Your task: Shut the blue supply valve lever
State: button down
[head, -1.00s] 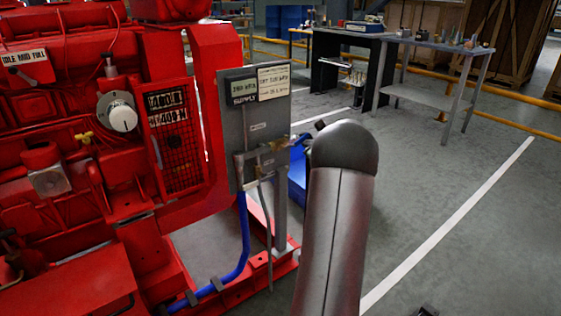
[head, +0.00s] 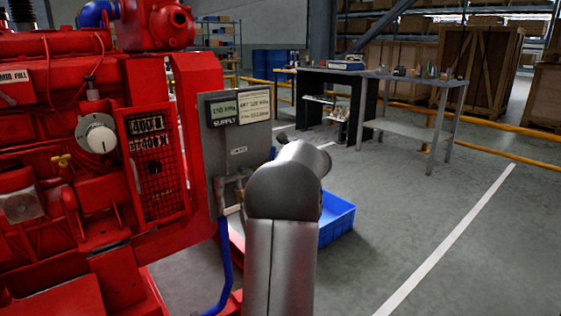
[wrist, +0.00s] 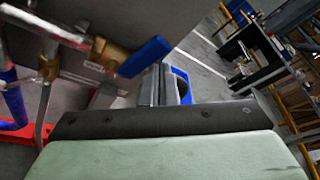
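The blue supply valve lever (wrist: 145,57) shows in the wrist view, sticking out at a slant from a brass valve (wrist: 108,54) on a metal pipe. My gripper (wrist: 158,70) has its grey fingers close together, with nothing visible between them. The fingertips are just beside the lever, at its lower right in the picture; I cannot tell whether they touch it.
The red engine (head: 75,190) fills the left of the head view. A blue hose (head: 225,262) runs down below the panel. A blue bin (head: 337,220) stands on the floor behind my arm. A workbench (head: 410,83) is at the back; the right floor is clear.

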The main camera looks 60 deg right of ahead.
jog(key=shift+w+a+r, duration=0.25)
jog(key=shift+a, duration=0.4)
dwell(0.4)
jog(key=s+a+p, duration=0.1)
jog(key=s+a, duration=0.1)
jog(key=s, duration=0.7)
jog(key=shift+a+p, duration=0.25)
jog(key=shift+p, duration=0.1)
